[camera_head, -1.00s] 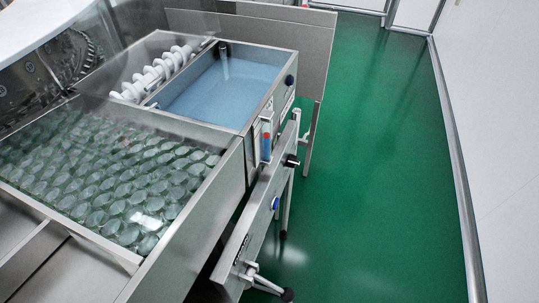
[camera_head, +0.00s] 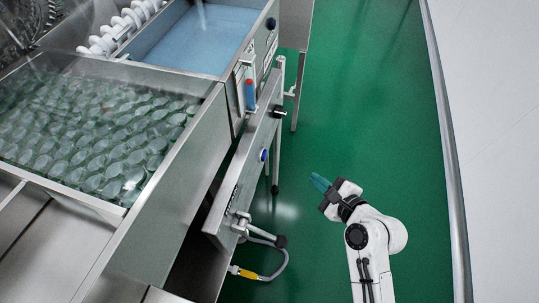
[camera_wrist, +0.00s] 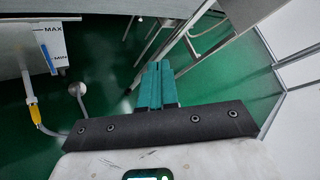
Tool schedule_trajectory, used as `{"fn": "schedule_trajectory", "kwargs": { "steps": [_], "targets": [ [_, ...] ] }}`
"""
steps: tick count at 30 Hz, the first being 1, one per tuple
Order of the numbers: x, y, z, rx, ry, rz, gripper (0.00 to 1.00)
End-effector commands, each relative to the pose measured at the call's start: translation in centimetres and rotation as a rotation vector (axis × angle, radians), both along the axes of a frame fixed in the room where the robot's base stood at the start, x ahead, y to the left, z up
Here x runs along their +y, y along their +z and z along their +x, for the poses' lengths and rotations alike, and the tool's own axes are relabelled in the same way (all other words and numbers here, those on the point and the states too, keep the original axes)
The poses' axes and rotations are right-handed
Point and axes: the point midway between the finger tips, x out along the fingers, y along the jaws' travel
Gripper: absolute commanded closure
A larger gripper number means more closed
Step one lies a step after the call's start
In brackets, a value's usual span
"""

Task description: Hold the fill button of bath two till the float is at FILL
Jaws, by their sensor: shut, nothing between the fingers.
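A bath of blue liquid (camera_head: 190,38) stands at the back, with a blue button (camera_head: 270,23) on its front side. Below it is a sight gauge with a blue column (camera_head: 249,98) and a red float (camera_head: 249,83) near its top; its markings are too small to read. A second blue button (camera_head: 264,155) sits on the lower rail, below a black knob (camera_head: 279,111). I cannot read which bath is bath two. My gripper (camera_head: 319,182) is shut and empty, over the floor to the right of the rail, apart from both buttons. Its teal fingers also show in the wrist view (camera_wrist: 158,72).
A valve handle with a black knob (camera_head: 280,241) and a yellow-ended hose (camera_head: 247,273) stick out below. In the wrist view a MAX/MIN gauge (camera_wrist: 52,50) shows at left. Green floor (camera_head: 375,110) is clear up to the right wall.

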Motion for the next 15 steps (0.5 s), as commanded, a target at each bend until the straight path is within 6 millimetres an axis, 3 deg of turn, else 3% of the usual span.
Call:
{"fn": "schedule_trajectory", "kwargs": {
  "steps": [6, 15],
  "targets": [
    [1.3, 1.0, 2.1, 0.043, -0.097, 0.227, 1.0],
    [1.4, 1.2, 2.4, 0.052, -0.113, 0.266, 1.0]
  ]
}}
